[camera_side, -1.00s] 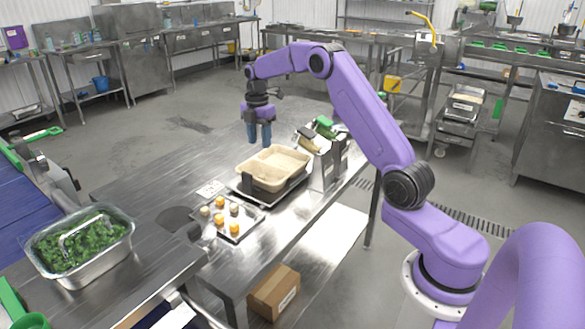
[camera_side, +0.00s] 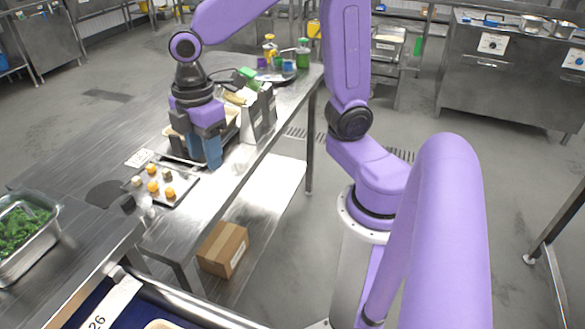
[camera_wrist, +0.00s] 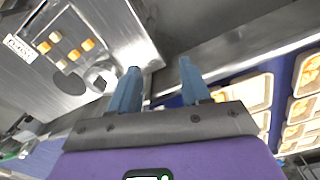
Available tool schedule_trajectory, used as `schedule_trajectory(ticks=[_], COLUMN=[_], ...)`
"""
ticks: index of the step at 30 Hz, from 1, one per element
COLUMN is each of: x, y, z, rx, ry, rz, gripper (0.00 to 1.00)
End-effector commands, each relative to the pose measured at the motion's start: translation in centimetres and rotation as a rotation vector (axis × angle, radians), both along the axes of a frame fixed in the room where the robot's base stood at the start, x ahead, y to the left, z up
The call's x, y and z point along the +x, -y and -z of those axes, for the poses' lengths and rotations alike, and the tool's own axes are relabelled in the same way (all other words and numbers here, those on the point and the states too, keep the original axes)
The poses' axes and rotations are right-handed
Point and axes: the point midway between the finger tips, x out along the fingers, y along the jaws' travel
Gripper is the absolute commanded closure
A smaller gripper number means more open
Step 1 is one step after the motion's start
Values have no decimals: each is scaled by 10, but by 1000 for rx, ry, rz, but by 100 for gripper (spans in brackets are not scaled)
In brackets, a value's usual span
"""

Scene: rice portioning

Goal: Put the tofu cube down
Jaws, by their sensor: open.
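Several small orange and pale cubes sit apart on a small metal tray (camera_side: 183,186) on the steel table. One pale cube (camera_side: 137,181) is near its left edge. I cannot tell which is the tofu cube. In the wrist view the cubes, such as an orange one (camera_wrist: 74,54), are at upper left on the shiny tray (camera_wrist: 95,15). My gripper (camera_side: 206,160) is right of the tray in the side view, pointing down in front of a beige container. In the wrist view its blue fingers (camera_wrist: 159,68) are wide apart with nothing between them.
A metal pan of greens (camera_side: 22,238) stands at far left. Bottles (camera_side: 302,52) stand at the table's far end. A cardboard box (camera_side: 222,248) is on the lower shelf. In the wrist view, food trays (camera_wrist: 245,92) lie on a blue surface at right.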

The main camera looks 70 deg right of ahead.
Motion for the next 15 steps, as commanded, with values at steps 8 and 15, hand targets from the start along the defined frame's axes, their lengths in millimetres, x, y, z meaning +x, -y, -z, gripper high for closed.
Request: schedule_trajectory(ticks=[8, 15], x=[-115, -160], y=[12, 30], z=[12, 24], rx=[12, 16], ry=[-2, -6], rz=[94, 149], gripper=[53, 53])
